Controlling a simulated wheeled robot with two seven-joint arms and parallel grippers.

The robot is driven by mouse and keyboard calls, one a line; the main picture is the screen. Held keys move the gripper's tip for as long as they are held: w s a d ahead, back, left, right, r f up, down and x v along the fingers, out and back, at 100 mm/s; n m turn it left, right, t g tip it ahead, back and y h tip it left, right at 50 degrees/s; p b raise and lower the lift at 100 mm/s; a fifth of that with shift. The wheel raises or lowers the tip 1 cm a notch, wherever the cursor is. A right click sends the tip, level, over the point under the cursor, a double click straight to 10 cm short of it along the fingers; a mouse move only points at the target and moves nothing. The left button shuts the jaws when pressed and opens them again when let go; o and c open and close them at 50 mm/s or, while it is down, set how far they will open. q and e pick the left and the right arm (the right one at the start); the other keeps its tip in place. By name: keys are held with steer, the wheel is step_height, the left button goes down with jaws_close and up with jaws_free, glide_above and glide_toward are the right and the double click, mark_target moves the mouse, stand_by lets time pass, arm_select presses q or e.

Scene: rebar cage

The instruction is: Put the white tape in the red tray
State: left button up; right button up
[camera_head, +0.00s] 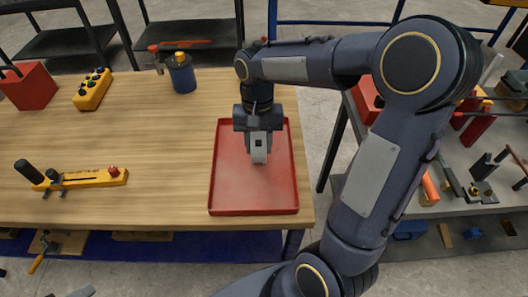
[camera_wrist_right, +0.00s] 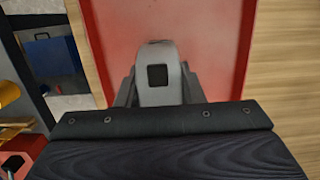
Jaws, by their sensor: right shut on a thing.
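The red tray (camera_head: 222,195) lies on the wooden table near its right edge. My right gripper (camera_head: 259,139) points down over the tray and is shut on the white tape (camera_head: 259,152). The tape is pale grey-white with a dark square on its face. In the right wrist view the tape (camera_wrist_right: 157,85) sits between the fingers, with the red tray (camera_wrist_right: 215,35) behind it. I cannot tell whether the tape touches the tray floor. The tray holds nothing else that I can see. My left gripper is not in view.
A yellow tool (camera_head: 85,179) lies at the table's left. A blue container (camera_head: 182,76), a yellow control box (camera_head: 92,90) and a red box (camera_head: 30,88) stand along the back. A grey shelf (camera_head: 440,150) with tools is at right. The table's middle is clear.

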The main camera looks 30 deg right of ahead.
mark_target(265, 154)
steer(key=shift+d+f, duration=0.5)
steer(key=shift+f, duration=0.05)
steer(key=shift+s+d+f, duration=0.1)
steer(key=shift+d+f, duration=0.05)
steer(key=shift+f, duration=0.8)
steer(key=shift+s+d+f, duration=0.1)
steer(key=shift+d+f, duration=0.05)
steer(key=shift+f, duration=0.8)
steer(key=shift+w+f, duration=0.1)
steer(key=shift+f, duration=0.05)
steer(key=o, duration=1.2)
steer(key=shift+c, duration=0.2)
